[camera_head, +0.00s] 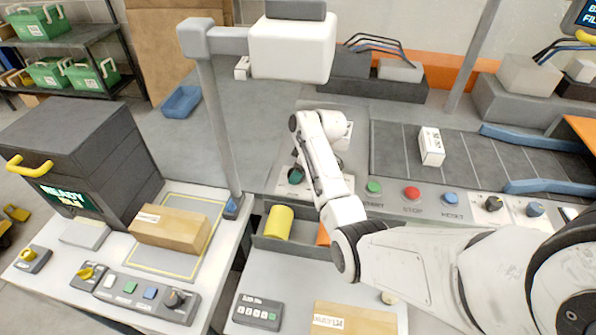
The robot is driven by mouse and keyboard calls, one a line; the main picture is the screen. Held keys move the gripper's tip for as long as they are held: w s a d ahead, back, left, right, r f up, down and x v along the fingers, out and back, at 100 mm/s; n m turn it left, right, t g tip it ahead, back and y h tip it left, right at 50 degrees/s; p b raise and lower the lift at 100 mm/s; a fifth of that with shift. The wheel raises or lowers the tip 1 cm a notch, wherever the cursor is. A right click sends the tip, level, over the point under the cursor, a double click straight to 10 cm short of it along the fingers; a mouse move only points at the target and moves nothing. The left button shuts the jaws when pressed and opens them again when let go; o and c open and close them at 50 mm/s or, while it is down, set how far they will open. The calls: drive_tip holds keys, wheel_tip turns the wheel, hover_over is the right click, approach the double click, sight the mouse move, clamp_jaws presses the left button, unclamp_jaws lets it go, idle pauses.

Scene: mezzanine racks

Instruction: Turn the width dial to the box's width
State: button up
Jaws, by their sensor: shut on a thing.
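My arm reaches in from the right and bends over the long control panel (471,212). My gripper (339,163) is at the back of the panel, pointing down and partly hidden behind my own arm. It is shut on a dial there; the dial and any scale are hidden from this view. A dark green knob (295,176) stands just left of the gripper. A small white box (431,146) with black print lies on the dark conveyor (480,150) to the right. A brown carton (170,229) lies on the left bench inside a yellow outline.
Green, red and blue buttons (412,194) and two more knobs (493,203) line the panel to the right. A grey post (218,120) stands left of my arm. A bin with a yellow cylinder (279,223) and another carton (354,318) are nearer.

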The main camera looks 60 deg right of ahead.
drive_tip(key=n+b, duration=0.1)
drive_tip(key=n, duration=0.1)
drive_tip(key=n+y+b, duration=0.1)
drive_tip(key=n, duration=0.1)
drive_tip(key=shift+w+d+f+n+g+y, duration=0.1)
drive_tip(key=shift+d+f+n+g+y, duration=0.1)
drive_tip(key=shift+n+g+y, duration=0.1)
drive_tip(key=n+g+y+b, duration=0.1)
drive_tip(key=n+b, duration=0.1)
drive_tip(key=n, duration=0.1)
drive_tip(key=shift+n+b, duration=0.3)
drive_tip(key=shift+b, duration=0.1)
drive_tip(key=n+g+b, duration=0.1)
drive_tip(key=n, duration=0.1)
drive_tip(key=n+b, duration=0.2)
drive_tip(key=shift+w+d+g+y, duration=0.1)
drive_tip(key=shift+w+g+y, duration=0.05)
drive_tip(key=shift+g+y, duration=0.2)
drive_tip(key=shift+r+n+g+b, duration=0.15)
drive_tip(key=shift+n+g+b, duration=0.7)
drive_tip(key=shift+n, duration=0.95)
drive_tip(key=o, duration=1)
drive_tip(key=shift+w, duration=0.1)
drive_tip(key=shift+o, duration=0.2)
